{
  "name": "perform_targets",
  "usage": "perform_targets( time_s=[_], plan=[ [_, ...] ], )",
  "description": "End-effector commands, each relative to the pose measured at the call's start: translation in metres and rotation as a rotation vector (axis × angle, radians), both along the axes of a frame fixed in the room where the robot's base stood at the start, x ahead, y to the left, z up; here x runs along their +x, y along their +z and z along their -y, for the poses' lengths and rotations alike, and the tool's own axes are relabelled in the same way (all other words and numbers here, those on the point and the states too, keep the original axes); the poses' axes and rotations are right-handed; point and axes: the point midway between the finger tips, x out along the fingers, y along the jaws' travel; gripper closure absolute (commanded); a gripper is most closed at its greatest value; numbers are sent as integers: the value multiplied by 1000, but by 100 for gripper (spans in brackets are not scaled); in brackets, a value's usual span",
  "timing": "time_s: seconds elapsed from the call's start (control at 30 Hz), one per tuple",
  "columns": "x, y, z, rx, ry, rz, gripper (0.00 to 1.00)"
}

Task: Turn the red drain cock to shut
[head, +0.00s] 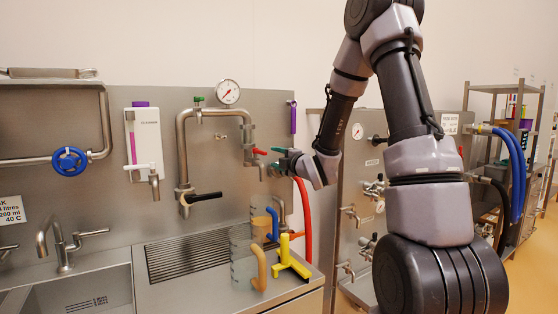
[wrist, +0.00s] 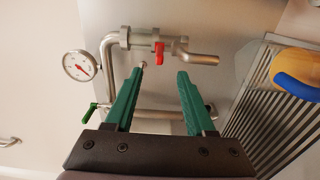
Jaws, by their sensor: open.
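The red drain cock (head: 259,151) is a small red lever on the steel pipe that comes down right of the round gauge. In the wrist view the red lever (wrist: 158,52) stands crosswise to its pipe, near the outlet spout (wrist: 200,59). My gripper (head: 275,160) is just right of the lever in the head view. In the wrist view my gripper (wrist: 157,82) has its two green fingers apart with nothing between them. The lever shows beyond the gap between the fingertips, apart from both of them.
A gauge (head: 228,92) and a green-handled valve (head: 198,99) sit above on the pipework. A black lever (head: 204,196) is lower left. A red hose (head: 304,225) hangs behind my gripper.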

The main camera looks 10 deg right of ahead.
Motion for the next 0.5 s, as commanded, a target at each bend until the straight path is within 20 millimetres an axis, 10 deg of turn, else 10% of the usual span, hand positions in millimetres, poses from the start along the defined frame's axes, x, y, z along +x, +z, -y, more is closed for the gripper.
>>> perform_targets(
  time_s=[0.5],
  plan=[
    [61,0,-21,-1,3,3,45]
  ],
)
